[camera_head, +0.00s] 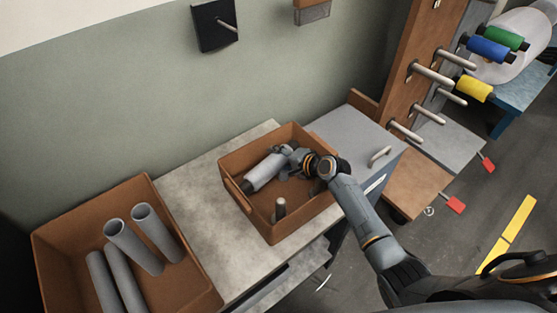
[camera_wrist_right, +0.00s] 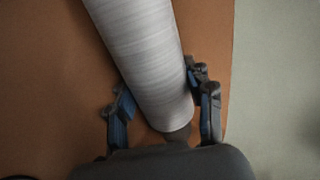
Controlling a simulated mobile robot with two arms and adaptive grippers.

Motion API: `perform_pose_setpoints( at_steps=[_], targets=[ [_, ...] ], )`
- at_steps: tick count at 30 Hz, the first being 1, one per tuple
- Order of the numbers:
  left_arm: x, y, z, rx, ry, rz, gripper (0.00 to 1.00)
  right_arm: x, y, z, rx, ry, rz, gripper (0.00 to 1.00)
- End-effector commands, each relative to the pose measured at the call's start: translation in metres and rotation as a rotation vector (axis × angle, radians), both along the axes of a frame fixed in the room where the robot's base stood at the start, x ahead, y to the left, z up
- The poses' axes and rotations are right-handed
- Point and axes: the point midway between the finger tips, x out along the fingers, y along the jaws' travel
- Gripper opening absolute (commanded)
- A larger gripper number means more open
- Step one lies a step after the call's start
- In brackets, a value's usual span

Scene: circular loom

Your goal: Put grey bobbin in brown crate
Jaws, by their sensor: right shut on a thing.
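The grey bobbin (camera_head: 265,172), a light grey roll with dark ends, is inside the outline of the middle brown crate (camera_head: 233,191), near its back left. I cannot tell whether it touches the crate floor. My right gripper (camera_head: 289,158) is shut on the bobbin near its upper right end. In the right wrist view, the bobbin (camera_wrist_right: 140,45) lies between the two blue-padded fingers of the right gripper (camera_wrist_right: 158,85), with brown crate surface behind it. My left gripper is not in view.
A short grey post (camera_head: 280,207) with a dark base stands in the middle crate. Another brown crate (camera_head: 48,238) at the left holds several grey tubes (camera_head: 134,246). At the right, a wooden frame (camera_head: 412,60) bears metal pegs, with blue, green and yellow bobbins nearby.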

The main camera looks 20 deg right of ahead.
Motion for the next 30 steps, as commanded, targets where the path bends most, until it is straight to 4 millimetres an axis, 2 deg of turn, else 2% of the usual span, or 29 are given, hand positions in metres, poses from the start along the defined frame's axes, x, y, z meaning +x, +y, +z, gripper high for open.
perform_pose_setpoints(
  at_steps=[1, 10, 11, 14, 21, 25, 30],
  targets=[
    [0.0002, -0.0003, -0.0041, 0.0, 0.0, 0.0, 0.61, -0.0107, -0.001, -0.0238, -0.003, 0.039, 0.0, 0.0],
    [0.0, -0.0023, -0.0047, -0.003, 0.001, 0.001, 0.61, -0.011, -0.0004, -0.025, -0.004, 0.04, 0.001, 0.0],
    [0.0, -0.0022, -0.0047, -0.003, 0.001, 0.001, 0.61, -0.0109, -0.0004, -0.025, -0.004, 0.04, 0.001, 0.58],
    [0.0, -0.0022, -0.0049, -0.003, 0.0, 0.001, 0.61, -0.011, -0.0003, -0.0253, -0.004, 0.04, 0.002, 0.78],
    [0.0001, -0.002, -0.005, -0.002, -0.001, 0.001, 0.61, -0.0111, -0.0003, -0.0254, -0.005, 0.041, 0.003, 0.78],
    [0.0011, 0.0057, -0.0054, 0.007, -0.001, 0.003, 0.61, -0.0123, -0.0009, -0.0256, -0.006, 0.042, 0.003, 0.78],
    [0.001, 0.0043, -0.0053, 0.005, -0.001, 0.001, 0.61, -0.0193, -0.0063, -0.0182, -0.007, 0.037, 0.002, 0.78]
  ],
)
